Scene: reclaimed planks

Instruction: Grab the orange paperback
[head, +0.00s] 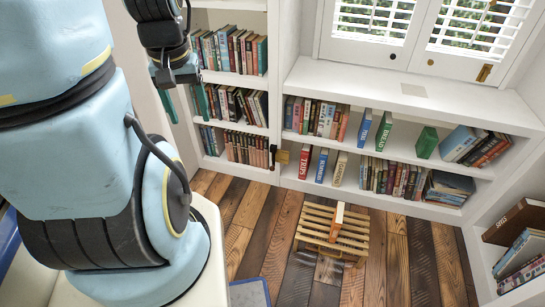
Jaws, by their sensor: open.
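An orange book (336,222), which looks like the orange paperback, stands upright on a slatted wooden stool (312,228) on the floor. Its pale page edge shows at the top. My gripper (187,110) is at the upper left, in front of the left bookcase and well above and to the left of the orange book. Its two teal fingers are spread apart, with nothing seen between them. My arm hides part of the left side.
Bookcases with rows of books (232,52) stand along the back. A low white bookcase (400,85) runs under the shuttered window (420,25). More books (515,245) sit in a shelf at the right. The plank floor (415,255) around the stool is mostly clear.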

